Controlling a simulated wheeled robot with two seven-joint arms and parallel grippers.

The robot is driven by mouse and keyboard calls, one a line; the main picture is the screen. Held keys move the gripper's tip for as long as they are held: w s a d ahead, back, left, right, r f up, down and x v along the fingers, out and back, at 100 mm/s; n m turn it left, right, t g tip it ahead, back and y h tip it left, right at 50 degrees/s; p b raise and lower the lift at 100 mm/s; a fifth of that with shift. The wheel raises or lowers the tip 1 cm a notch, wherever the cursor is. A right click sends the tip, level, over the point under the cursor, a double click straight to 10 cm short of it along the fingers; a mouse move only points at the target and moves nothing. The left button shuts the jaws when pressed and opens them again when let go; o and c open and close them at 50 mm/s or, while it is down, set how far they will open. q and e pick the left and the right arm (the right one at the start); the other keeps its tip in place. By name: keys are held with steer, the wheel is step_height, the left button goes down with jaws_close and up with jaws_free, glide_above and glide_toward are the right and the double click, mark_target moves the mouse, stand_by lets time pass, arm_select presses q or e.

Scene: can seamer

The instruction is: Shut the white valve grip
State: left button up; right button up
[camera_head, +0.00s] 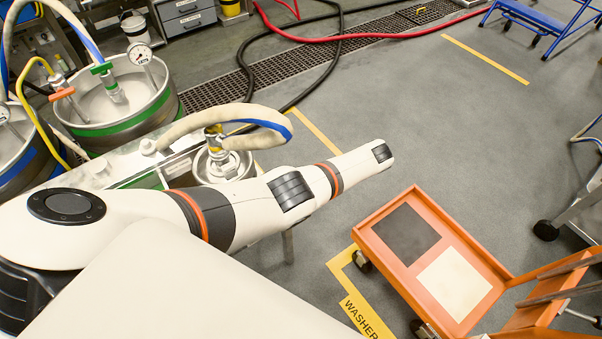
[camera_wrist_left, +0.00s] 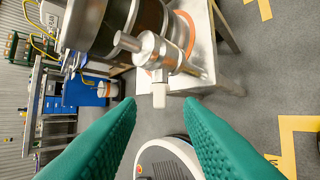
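The white valve grip (camera_wrist_left: 159,94) shows in the left wrist view, on a pale metal valve body (camera_wrist_left: 158,52) that sticks out beside a steel vessel (camera_wrist_left: 118,25). The grip appears just beyond and between the tips of my left gripper (camera_wrist_left: 160,104). The two green fingers are wide apart, with nothing between them. I cannot tell the exact gap in depth to the grip. In the head view my left arm reaches across from the lower left and hides the area below it; I see neither the white grip nor the left fingers there. My right gripper is in neither view.
Steel kegs (camera_head: 135,97) with gauges and hoses stand at the left. A steel table (camera_wrist_left: 205,55) edge is close to the valve. An orange cart (camera_head: 374,244) stands at the lower right beside yellow "WASHER" floor marking (camera_head: 362,316). The middle floor is clear.

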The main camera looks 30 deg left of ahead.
arm_select(q)
steer(key=shift+b+v, duration=0.45)
steer(key=shift+v, duration=1.95)
steer(key=shift+c, duration=0.2)
